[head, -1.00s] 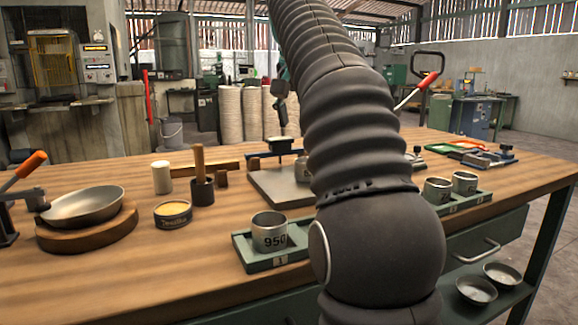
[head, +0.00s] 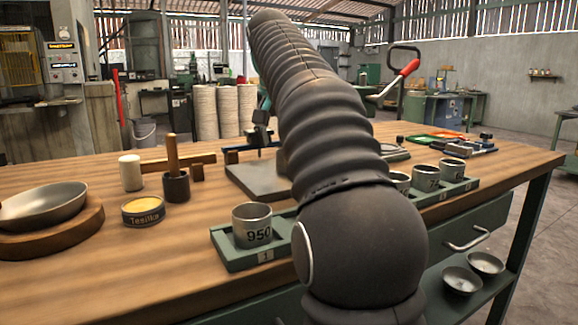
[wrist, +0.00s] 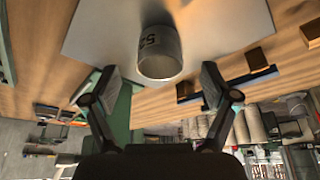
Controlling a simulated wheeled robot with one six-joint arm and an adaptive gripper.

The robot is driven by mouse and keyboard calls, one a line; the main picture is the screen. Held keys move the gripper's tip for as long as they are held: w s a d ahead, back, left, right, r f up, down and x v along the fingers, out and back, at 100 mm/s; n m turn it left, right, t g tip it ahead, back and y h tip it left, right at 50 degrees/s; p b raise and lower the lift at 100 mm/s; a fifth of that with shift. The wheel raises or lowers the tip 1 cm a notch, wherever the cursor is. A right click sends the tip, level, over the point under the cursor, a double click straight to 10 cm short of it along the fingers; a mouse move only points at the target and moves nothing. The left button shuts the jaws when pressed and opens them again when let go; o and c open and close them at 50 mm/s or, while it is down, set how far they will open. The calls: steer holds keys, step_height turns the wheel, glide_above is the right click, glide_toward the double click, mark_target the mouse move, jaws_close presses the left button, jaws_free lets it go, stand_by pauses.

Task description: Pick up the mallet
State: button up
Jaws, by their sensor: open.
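An upright wooden handle (head: 172,153) rises from a dark cylinder (head: 175,187) on the workbench, left of the grey plate. It looks like the mallet standing on end; I cannot tell whether the cylinder is its head or a holder. My gripper (wrist: 159,72) is open and empty. In the head view, part of it (head: 261,132) shows above the plate, to the right of the handle and apart from it. In the wrist view, a numbered metal cup (wrist: 160,54) shows beyond the fingers, on the grey plate. The mallet is not clearly seen there.
The grey plate (head: 250,180) lies on the wooden bench (head: 120,262). A wooden bar (head: 195,159) lies behind the handle, with a white cylinder (head: 130,173) and a yellow tin (head: 143,210) nearby. A cup marked 950 (head: 252,224) stands in a green tray (head: 235,258). A pan (head: 45,203) is at left.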

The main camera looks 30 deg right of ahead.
steer(key=b+x, duration=0.1)
steer(key=x, duration=0.3)
steer(key=shift+w+d+f, duration=0.2)
steer(key=shift+d+f, duration=0.05)
steer(key=shift+f, duration=0.05)
steer(key=c, duration=1.2)
